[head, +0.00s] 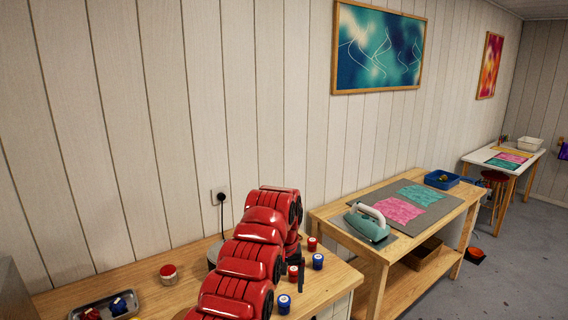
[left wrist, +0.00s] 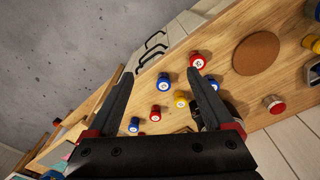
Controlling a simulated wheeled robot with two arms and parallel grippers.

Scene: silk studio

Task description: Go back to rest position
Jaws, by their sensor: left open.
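My left gripper (left wrist: 160,72) is open in the left wrist view, its two dark fingers spread with nothing between their tips. It is over the wooden counter (left wrist: 235,80), with several small capped jars beyond it. In the head view my red left arm rises from the bottom over the counter (head: 140,278); the arm hides most of the gripper. Dark parts of it show beside the jars at the counter's right end. My right gripper is in neither view.
Jars with a red cap (head: 312,243) and a blue cap (head: 318,261) stand near the arm. A metal tray (head: 137,314) and another red-capped jar (head: 168,273) are on the left. An ironing table (head: 325,212) with an iron (head: 367,226) stands to the right. Open floor (head: 520,260) lies beyond.

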